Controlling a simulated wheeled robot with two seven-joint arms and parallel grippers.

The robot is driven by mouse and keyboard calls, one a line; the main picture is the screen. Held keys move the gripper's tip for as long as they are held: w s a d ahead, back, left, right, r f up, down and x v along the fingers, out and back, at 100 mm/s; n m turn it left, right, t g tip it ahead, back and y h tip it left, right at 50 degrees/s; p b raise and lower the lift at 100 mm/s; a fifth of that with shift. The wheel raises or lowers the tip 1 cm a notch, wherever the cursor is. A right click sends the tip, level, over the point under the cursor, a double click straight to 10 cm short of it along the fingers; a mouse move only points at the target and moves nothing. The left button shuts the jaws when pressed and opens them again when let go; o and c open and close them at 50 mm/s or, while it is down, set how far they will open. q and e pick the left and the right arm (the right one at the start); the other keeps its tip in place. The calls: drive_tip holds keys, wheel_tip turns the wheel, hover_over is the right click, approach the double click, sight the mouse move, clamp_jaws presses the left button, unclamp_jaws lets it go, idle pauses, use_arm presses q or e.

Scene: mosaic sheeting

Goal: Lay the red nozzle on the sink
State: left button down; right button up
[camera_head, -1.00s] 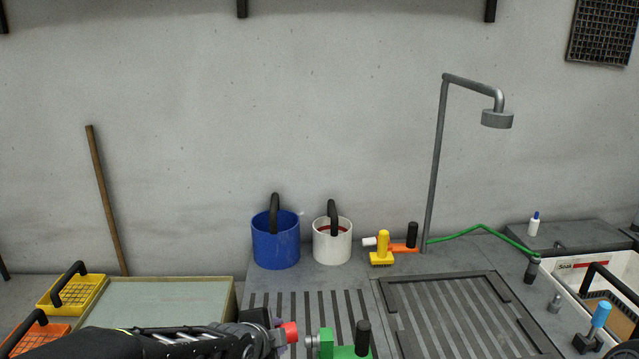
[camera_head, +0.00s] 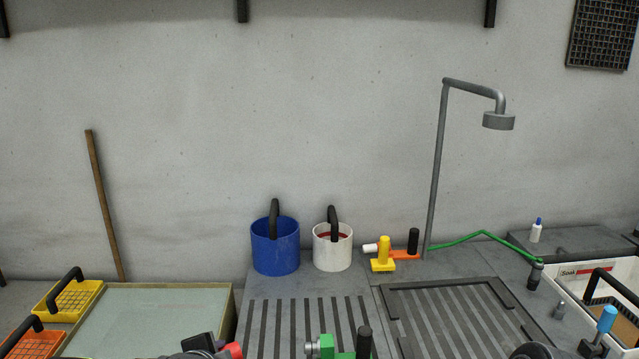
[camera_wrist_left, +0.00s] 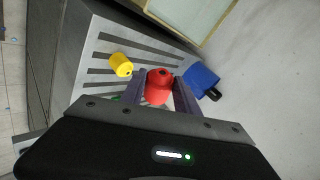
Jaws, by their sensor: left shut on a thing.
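My left gripper (camera_wrist_left: 158,95) is shut on the red nozzle (camera_wrist_left: 158,80). The nozzle is between its two dark fingers in the left wrist view, above the grey slatted surface. In the head view only the tip of the red nozzle (camera_head: 234,350) and part of the gripper show at the bottom edge, left of the green fitting. The grey slatted sink top (camera_head: 280,290) spreads behind and to the right of them. My right gripper's fingers are not in view.
A green fitting (camera_head: 344,352) stands at the front of the slats. Blue (camera_head: 276,247) and white (camera_head: 332,248) buckets stand at the back, beside a yellow-and-orange fitting (camera_head: 384,262). A yellow cylinder (camera_wrist_left: 121,65) lies on the slats. A dark round part shows at bottom right.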

use_arm(q)
drive_tip(key=s+f, duration=0.1)
drive_tip(key=f, duration=0.1)
drive_tip(key=s+f, duration=0.2)
drive_tip(key=shift+s+f, duration=0.2)
drive_tip(key=shift+s, duration=0.1)
drive_tip(key=shift+r, duration=0.1)
idle(0.4)
drive_tip(key=r, duration=0.2)
drive_tip(key=w+r, duration=0.1)
drive_tip(key=r, duration=0.2)
drive_tip(key=shift+w, duration=0.2)
